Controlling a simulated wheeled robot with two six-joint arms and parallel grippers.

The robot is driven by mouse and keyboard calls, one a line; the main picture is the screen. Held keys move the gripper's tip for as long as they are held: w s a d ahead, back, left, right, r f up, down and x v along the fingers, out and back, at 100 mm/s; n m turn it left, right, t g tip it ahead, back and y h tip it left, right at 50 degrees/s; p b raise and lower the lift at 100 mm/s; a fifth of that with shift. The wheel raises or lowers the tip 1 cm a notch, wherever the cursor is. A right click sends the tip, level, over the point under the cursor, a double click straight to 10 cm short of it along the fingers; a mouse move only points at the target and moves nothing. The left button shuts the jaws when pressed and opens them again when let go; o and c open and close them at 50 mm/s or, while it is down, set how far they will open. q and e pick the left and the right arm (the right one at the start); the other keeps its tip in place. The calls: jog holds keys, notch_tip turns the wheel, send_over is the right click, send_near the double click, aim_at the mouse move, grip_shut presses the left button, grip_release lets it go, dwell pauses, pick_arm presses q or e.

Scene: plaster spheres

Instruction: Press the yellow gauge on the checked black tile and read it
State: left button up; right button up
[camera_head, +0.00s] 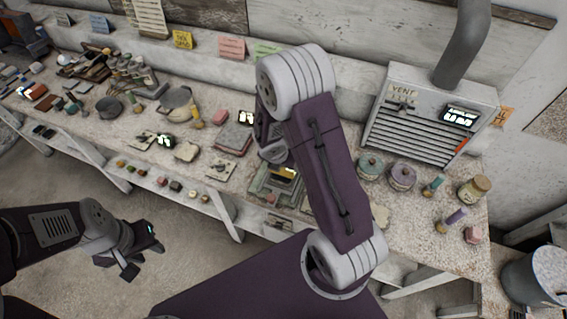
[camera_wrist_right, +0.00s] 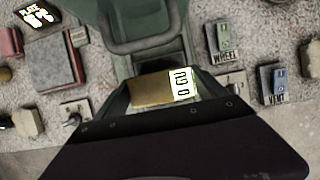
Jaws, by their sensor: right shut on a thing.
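The yellow gauge (camera_wrist_right: 150,90) is a gold block with a lit white display at its right end in the right wrist view. The digits stand sideways and I cannot read them surely. My right gripper (camera_wrist_right: 152,92) is shut on it, a finger on each side. In the head view the gauge (camera_head: 287,172) shows as a small yellow patch beside my right arm, which hides most of that gripper. I cannot make out a checked black tile or whether the gauge touches one. My left gripper (camera_head: 142,260) hangs over the floor, open and empty, away from the bench.
The speckled bench (camera_head: 405,235) is crowded. A vent box (camera_head: 425,115) with a grey pipe stands at the back right, near lidded jars (camera_head: 402,176). In the wrist view, blocks marked WHEEL (camera_wrist_right: 225,42) and VENT (camera_wrist_right: 272,84) and a dark red book (camera_wrist_right: 58,62) lie nearby.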

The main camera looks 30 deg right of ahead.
jog(key=shift+f+b, duration=0.45)
dwell(0.3)
jog(key=shift+s+f, duration=0.1)
dwell(1.0)
notch_tip(320, 180, up, 7)
jog(key=p, duration=0.6)
jog(key=shift+p, duration=0.35)
dwell(1.0)
